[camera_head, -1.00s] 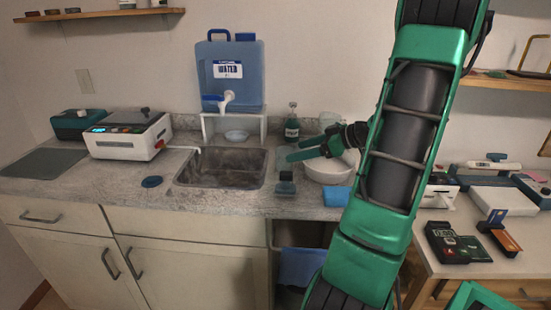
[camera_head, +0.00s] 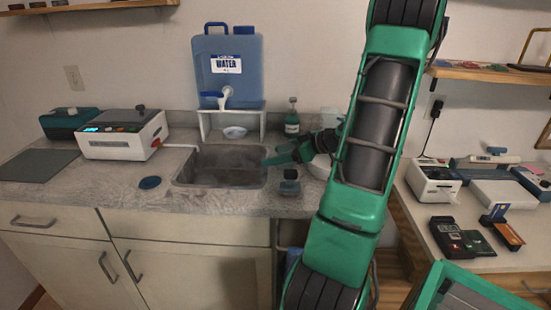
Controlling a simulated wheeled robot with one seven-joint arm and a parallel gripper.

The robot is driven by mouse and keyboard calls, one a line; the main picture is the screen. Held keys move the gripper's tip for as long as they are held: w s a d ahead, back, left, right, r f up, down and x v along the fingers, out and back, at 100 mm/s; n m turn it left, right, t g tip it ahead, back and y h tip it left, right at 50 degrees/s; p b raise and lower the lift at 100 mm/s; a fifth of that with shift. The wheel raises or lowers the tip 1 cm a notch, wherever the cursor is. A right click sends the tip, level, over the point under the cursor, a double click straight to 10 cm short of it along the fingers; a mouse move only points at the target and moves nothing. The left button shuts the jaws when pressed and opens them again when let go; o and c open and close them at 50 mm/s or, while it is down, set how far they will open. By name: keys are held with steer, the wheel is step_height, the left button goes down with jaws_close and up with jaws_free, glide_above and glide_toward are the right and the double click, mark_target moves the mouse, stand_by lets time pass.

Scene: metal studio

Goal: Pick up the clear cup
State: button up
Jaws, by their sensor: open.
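A pale, translucent cup-like thing (camera_head: 330,115) stands at the back of the counter against the wall, partly hidden behind my wrist. It may be the clear cup, but it is too small and covered to be certain. My gripper (camera_head: 272,156) is open, with green fingers pointing left over the right edge of the sink. Nothing shows between the fingers. The pale thing lies behind and to the right of the fingertips, apart from them. A small pale bowl (camera_head: 235,132) sits under the water jug's spout.
The sink (camera_head: 220,168) lies left of my gripper. A blue water jug (camera_head: 228,68) stands on a white stand behind it. A dark bottle (camera_head: 292,120) and a small dark dispenser (camera_head: 289,183) flank my gripper. A white bowl (camera_head: 320,168) is partly hidden by my arm.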

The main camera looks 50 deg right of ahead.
steer(key=shift+w+a, duration=0.15)
steer(key=c, duration=1.1)
steer(key=shift+r, duration=0.15)
steer(key=shift+r, duration=1.95)
steer(key=shift+s+a+r, duration=0.6)
steer(key=shift+a+r, duration=0.5)
steer(key=shift+a, duration=0.75)
steer(key=shift+s+a+r, duration=0.65)
steer(key=shift+a+r, duration=0.5)
steer(key=shift+a, duration=0.65)
steer(key=shift+s+a+r, duration=0.6)
steer(key=shift+a+r, duration=0.5)
steer(key=shift+a, duration=0.75)
